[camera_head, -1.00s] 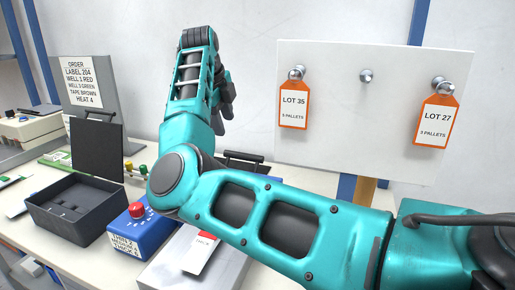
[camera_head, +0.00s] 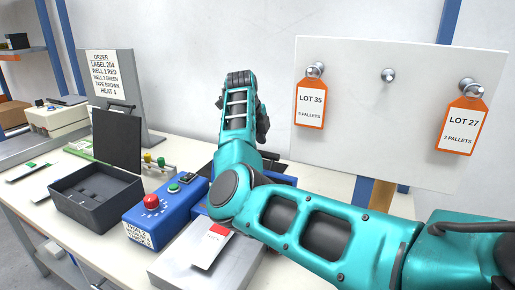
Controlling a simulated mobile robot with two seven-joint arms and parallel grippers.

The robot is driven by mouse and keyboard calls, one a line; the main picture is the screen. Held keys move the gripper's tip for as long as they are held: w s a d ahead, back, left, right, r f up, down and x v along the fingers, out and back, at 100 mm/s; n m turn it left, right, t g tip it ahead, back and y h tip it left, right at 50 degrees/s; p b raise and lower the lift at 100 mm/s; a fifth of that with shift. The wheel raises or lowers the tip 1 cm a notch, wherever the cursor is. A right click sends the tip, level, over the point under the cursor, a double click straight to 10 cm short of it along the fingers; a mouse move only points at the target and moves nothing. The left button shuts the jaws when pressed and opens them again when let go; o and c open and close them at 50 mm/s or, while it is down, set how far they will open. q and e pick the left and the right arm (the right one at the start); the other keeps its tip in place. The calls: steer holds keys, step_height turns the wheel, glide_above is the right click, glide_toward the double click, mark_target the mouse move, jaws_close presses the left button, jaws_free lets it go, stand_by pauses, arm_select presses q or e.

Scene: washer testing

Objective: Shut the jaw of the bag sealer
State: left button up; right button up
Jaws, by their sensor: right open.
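The bag sealer appears to be the blue unit (camera_head: 160,214) with a red knob, a small green display and a "THIN 2 THICK 4" label. More blue body runs right, behind my arm. A dark bar with a handle (camera_head: 271,157), perhaps its jaw, shows behind my right arm; its angle is mostly hidden. My right gripper (camera_head: 262,122) is open, with dark fingers seen from behind, above and near that bar. I cannot tell whether it touches anything. My left gripper is not in view.
A grey block (camera_head: 180,262) carrying a red-topped card (camera_head: 213,245) is in front. An order sign (camera_head: 107,76) stands behind. A white board (camera_head: 390,130) with orange tags is at right.

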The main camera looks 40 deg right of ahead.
steer(key=shift+x, duration=1)
jaws_close()
